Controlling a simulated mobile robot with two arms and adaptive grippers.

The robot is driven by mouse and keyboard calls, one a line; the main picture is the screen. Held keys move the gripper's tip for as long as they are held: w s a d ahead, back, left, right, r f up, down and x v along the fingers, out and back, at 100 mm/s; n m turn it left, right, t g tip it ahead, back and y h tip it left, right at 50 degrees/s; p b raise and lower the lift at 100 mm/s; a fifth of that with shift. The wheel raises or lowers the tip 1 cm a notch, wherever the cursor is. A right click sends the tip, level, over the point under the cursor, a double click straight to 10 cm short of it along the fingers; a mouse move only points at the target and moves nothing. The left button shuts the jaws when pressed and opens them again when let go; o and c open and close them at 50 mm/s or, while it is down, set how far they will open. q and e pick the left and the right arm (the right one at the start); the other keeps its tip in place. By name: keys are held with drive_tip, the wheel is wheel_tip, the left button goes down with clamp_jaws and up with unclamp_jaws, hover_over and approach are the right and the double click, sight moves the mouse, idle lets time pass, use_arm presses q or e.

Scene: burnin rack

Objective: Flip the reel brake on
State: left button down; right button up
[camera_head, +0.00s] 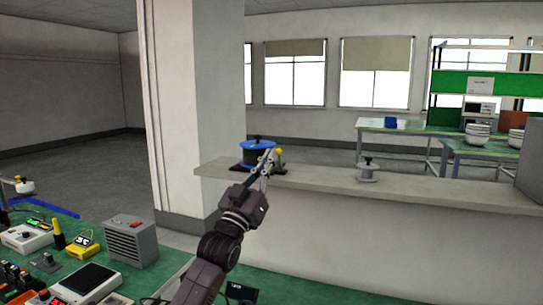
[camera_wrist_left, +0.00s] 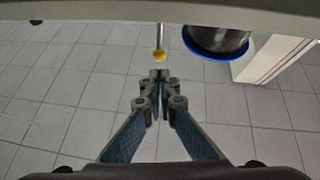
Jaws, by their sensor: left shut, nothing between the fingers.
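The blue reel (camera_head: 258,154) sits on a dark base on the grey ledge, in front of the pillar. Beside it stands a thin lever with a yellow knob (camera_head: 279,152), which I take to be the reel brake. My left gripper (camera_head: 269,155) is shut and empty, with its tips close to the lever and in front of the reel. In the left wrist view the fingertips (camera_wrist_left: 158,74) are together just below the yellow knob (camera_wrist_left: 159,56); I cannot tell if they touch it. The blue reel rim (camera_wrist_left: 215,55) shows to the right there. My right gripper is not in view.
The grey ledge (camera_head: 430,189) runs to the right, with a small grey spool-like thing (camera_head: 367,171) on it. A green bench (camera_head: 190,266) in front holds a grey box (camera_head: 131,241) and several instruments. The pillar (camera_head: 198,100) stands behind the ledge's left end.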

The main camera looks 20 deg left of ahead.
use_arm(q)
drive_tip(key=shift+w+d+f, duration=0.15)
drive_tip(key=shift+w, duration=0.6)
